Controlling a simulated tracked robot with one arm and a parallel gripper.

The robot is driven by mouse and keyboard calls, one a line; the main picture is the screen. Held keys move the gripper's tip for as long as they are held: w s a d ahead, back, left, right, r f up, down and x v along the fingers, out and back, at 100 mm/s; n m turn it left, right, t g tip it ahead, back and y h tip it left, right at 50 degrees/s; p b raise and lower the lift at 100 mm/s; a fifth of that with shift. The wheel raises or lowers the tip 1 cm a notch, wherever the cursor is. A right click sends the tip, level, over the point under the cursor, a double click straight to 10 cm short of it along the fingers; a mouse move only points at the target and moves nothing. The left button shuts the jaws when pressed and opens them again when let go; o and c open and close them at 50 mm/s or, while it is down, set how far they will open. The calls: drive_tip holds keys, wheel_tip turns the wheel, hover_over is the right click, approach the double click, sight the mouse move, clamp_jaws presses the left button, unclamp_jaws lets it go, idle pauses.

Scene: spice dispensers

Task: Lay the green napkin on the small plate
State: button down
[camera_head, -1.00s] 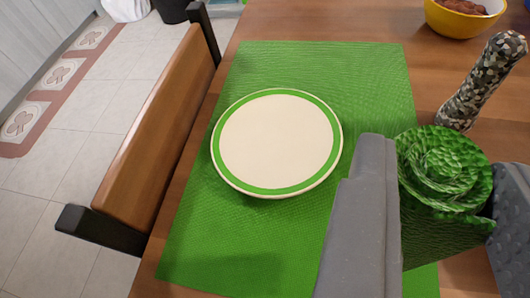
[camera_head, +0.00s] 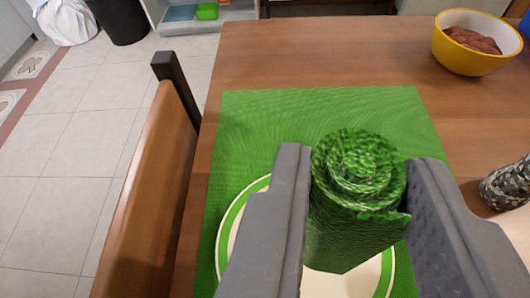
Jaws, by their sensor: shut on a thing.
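The green napkin (camera_head: 356,215) is rolled up and stands upright between the fingers of my gripper (camera_head: 357,200). My gripper is shut on it. The small plate (camera_head: 228,228) is cream with a green ring and lies on a green placemat (camera_head: 290,115). The napkin and my gripper are in front of the plate in the view and hide much of it. The gap between the napkin's lower end and the plate cannot be judged exactly.
A yellow bowl (camera_head: 456,56) with brown food stands at the back right of the wooden table (camera_head: 300,50). A speckled mill (camera_head: 508,186) stands at the right edge. A wooden chair (camera_head: 160,190) is close along the table's left side.

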sight(317, 230)
drive_tip(key=shift+w+a+f, duration=0.1)
drive_tip(key=shift+w+a, duration=0.3)
drive_tip(key=shift+w, duration=0.2)
wheel_tip(317, 230, down, 4)
drive_tip(key=shift+r+b, duration=0.2)
drive_tip(key=shift+b, duration=0.8)
drive_tip(key=shift+s+r, duration=0.1)
drive_tip(key=c, duration=1.1)
unclamp_jaws()
drive_tip(key=shift+s+r, duration=0.1)
drive_tip(key=shift+s, duration=0.05)
drive_tip(key=p+v, duration=0.2)
drive_tip(key=v, duration=0.9)
drive_tip(key=shift+s+p, duration=0.3)
drive_tip(key=shift+p, duration=0.05)
